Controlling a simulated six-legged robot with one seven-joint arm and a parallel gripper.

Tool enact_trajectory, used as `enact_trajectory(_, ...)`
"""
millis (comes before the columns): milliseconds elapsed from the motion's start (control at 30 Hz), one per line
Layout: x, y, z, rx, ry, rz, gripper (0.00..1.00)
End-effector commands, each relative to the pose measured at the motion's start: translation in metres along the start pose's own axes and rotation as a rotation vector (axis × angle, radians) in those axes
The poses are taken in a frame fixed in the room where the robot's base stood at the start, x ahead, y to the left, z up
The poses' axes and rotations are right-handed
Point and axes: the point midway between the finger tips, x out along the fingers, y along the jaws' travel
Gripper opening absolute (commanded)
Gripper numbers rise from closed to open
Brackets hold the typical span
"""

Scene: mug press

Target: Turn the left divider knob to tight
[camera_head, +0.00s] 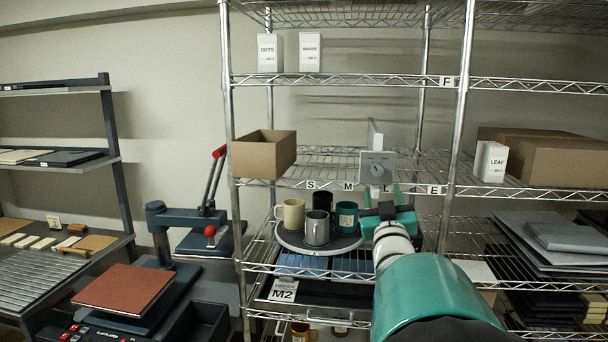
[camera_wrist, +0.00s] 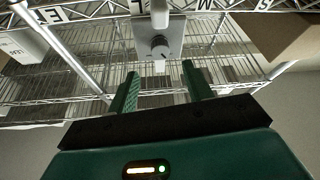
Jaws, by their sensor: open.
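A grey square plate with a round knob (camera_head: 377,167) sits at the front edge of the middle wire shelf, with a white upright divider (camera_head: 375,139) behind it. In the wrist view the knob (camera_wrist: 159,46) shows a pointer mark; its setting is too small to read. No second divider knob is clear to me. My gripper (camera_head: 382,190) is just below and in front of the plate. In the wrist view my gripper (camera_wrist: 160,72) is open and empty, its two green fingers pointing toward the knob, apart from it.
Mugs, including a cream mug (camera_head: 292,213), stand on a round tray (camera_head: 287,238) just left of my gripper. A cardboard box (camera_head: 263,155) stands left on the knob's shelf; another box (camera_head: 560,158) stands right. A mug press (camera_head: 185,222) stands left of the rack.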

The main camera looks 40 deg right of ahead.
Motion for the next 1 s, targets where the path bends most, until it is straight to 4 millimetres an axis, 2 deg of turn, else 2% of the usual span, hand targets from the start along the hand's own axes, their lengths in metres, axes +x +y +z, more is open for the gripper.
enact_trajectory(200,0.043,-0.001,0.001,0.002,0.0,-0.002,0.5)
enact_trajectory(333,0.061,-0.001,0.001,0.001,-0.001,-0.002,0.5)
enact_trajectory(500,0.072,-0.001,0.0,0.001,0.0,-0.002,0.5)
enact_trajectory(733,0.072,-0.001,0.0,0.001,-0.001,-0.002,0.5)
enact_trajectory(767,0.072,-0.001,0.0,0.001,-0.001,-0.002,0.48)
enact_trajectory(900,0.072,-0.001,0.0,0.001,0.0,-0.002,0.21)
enact_trajectory(1000,0.072,-0.001,0.0,0.001,0.0,-0.002,0.06)
